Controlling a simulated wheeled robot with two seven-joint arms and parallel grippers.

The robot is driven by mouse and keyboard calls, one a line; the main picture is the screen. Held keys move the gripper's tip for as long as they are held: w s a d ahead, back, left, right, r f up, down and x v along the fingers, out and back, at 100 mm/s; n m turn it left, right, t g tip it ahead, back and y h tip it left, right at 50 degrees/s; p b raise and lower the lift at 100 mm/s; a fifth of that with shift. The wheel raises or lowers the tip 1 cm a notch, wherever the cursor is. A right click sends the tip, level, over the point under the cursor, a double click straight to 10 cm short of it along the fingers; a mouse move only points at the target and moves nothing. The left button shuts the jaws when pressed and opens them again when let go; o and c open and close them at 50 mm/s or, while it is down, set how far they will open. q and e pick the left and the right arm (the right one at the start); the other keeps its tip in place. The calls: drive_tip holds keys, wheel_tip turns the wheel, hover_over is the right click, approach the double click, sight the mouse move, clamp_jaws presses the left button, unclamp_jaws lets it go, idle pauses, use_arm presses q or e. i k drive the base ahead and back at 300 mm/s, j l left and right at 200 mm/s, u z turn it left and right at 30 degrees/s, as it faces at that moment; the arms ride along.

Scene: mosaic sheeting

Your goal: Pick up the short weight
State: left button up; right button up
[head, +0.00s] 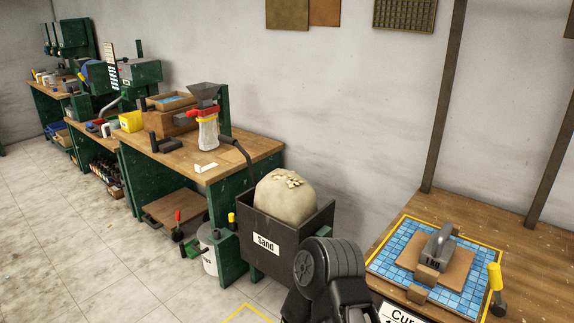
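A grey metal weight (438,246) with a handle on top and a dark marking like "1 KG" stands on a brown board (459,264). The board lies over a blue mosaic sheet (390,261) with a yellow border, on the wooden bench at right. A black part of my own arm rises at the bottom centre, left of this bench. Neither gripper's fingers show.
A yellow-handled tool (496,286) stands right of the mosaic. A dark bin labelled "Sand" (253,247) holds a pale sack (285,196) left of the bench. A longer workbench (250,147) with tools runs along the wall. Floor at lower left is clear.

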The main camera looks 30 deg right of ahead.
sight(439, 251)
drive_tip(key=i+z, duration=0.25)
drive_tip(key=i, duration=1.4)
drive_tip(key=j+z, duration=0.1)
drive_tip(key=z, duration=3.4)
